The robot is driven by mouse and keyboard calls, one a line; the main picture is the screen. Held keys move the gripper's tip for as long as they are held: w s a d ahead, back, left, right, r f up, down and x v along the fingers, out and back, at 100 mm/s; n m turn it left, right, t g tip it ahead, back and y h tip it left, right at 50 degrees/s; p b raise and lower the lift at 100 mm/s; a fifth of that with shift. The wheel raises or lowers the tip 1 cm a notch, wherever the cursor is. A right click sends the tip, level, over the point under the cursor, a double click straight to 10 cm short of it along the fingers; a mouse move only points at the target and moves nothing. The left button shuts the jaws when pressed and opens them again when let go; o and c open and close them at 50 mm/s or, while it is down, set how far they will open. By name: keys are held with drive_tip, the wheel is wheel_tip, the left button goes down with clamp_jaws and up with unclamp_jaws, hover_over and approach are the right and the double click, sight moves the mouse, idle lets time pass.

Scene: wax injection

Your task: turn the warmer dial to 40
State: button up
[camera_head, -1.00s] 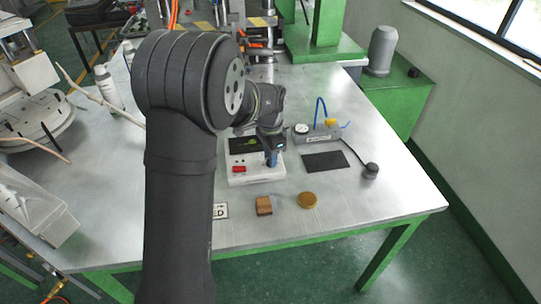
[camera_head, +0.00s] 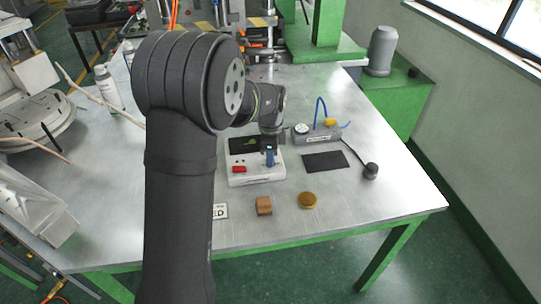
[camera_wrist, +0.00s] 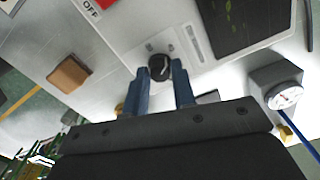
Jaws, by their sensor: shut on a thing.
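The warmer is a white box (camera_head: 256,179) with a dark panel on top and a red switch (camera_head: 239,169); it also shows in the wrist view (camera_wrist: 130,30). Its dial (camera_wrist: 159,67) is a round black knob near small dark marks on the white face. My gripper (camera_head: 270,158) points down over the right part of the warmer. In the wrist view its two blue fingers (camera_wrist: 159,75) stand on either side of the dial, shut on it. My gripper hides the dial in the head view. I cannot read the dial's setting.
A wooden block (camera_head: 264,206) and a round yellow-brown disc (camera_head: 308,200) lie in front of the warmer. To its right are a grey device with a gauge (camera_head: 301,129), a dark mat (camera_head: 325,161) and a black cable. The table's front right is clear.

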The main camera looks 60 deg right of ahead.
idle(0.3)
drive_tip(key=o, duration=1)
wheel_tip(320, 180, up, 18)
drive_tip(key=shift+f, duration=0.25)
wheel_tip(320, 180, down, 18)
drive_tip(key=shift+r, duration=0.2)
idle(0.5)
